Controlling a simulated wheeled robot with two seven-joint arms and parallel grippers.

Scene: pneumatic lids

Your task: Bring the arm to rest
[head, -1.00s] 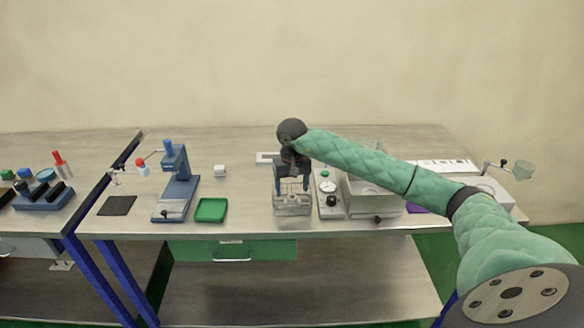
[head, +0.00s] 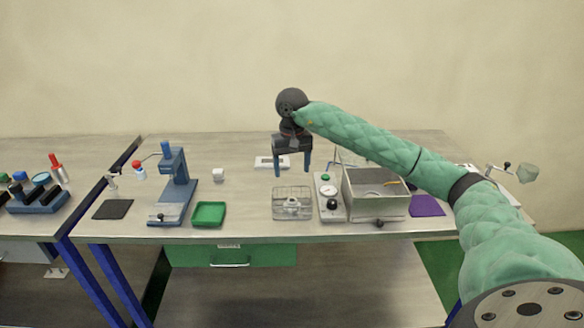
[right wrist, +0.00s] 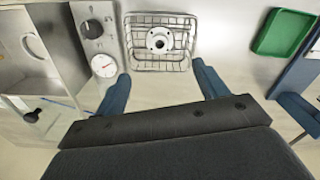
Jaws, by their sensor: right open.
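My right arm, in a green quilted sleeve, reaches in from the right in the head view. Its gripper (head: 292,170) points down above the table, with its two blue fingers apart and nothing between them. In the right wrist view the open fingers (right wrist: 160,85) show apart at the lower middle. A wire basket (head: 292,203) stands on the table in front of and below the gripper, with a pale round part (head: 291,203) inside it. The basket (right wrist: 160,62) also shows beyond the fingertips in the right wrist view. My left gripper is not in view.
A gauge panel (head: 329,207) and an open metal box (head: 376,207) stand right of the basket. A purple mat (head: 426,206) lies at the right.

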